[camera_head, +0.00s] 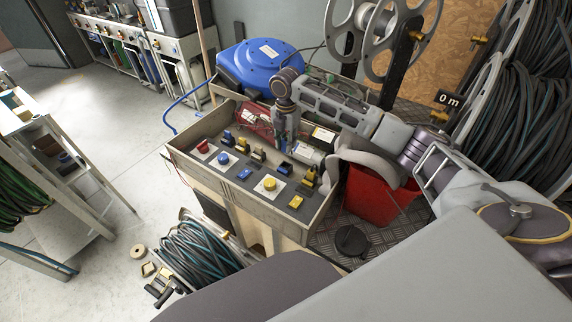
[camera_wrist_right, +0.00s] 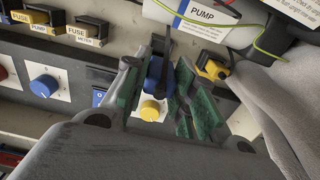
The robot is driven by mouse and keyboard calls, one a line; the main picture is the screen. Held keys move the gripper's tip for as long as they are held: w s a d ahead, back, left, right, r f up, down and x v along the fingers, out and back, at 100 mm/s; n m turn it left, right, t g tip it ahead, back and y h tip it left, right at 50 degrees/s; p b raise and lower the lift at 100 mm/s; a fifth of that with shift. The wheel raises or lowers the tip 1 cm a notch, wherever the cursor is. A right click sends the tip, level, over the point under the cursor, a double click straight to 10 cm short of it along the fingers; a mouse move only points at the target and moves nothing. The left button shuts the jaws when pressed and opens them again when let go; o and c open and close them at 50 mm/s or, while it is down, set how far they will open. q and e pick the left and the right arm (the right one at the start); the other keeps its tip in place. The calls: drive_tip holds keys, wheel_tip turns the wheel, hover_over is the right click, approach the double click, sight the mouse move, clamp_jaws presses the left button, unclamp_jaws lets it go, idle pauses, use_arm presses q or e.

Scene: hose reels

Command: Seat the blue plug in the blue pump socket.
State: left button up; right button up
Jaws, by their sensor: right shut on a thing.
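My right gripper (camera_head: 284,137) points down over the control panel (camera_head: 227,178), close to the white pump cylinder (camera_head: 305,153). In the right wrist view its green-padded fingers (camera_wrist_right: 160,88) are closed around the blue plug (camera_wrist_right: 157,73), with a dark cable rising behind it. In the head view the plug between the fingers cannot be made out. A blue block (camera_head: 284,168) shows on the panel just below the fingertips; I cannot tell whether it is the blue pump socket. Whether plug and socket touch is hidden. My left gripper is out of view.
A yellow plug (camera_wrist_right: 212,65) sits right of the fingers, and a yellow button (camera_wrist_right: 152,108) lies below them. A blue knob (camera_wrist_right: 43,85) and fuses (camera_wrist_right: 86,29) are to the left. A red bin (camera_head: 378,196) stands right of the panel; a blue reel (camera_head: 262,66) is behind.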

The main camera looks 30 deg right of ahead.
wheel_tip(320, 180, down, 3)
drive_tip(key=shift+f, duration=0.6)
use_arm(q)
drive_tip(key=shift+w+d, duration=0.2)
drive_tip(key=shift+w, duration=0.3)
use_arm(e)
drive_tip(key=shift+f, duration=0.6)
wheel_tip(320, 180, down, 3)
drive_tip(key=shift+b, duration=0.35)
drive_tip(key=shift+f, duration=0.3)
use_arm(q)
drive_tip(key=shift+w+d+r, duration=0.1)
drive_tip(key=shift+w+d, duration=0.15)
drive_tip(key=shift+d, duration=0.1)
use_arm(e)
drive_tip(key=shift+f, duration=0.2)
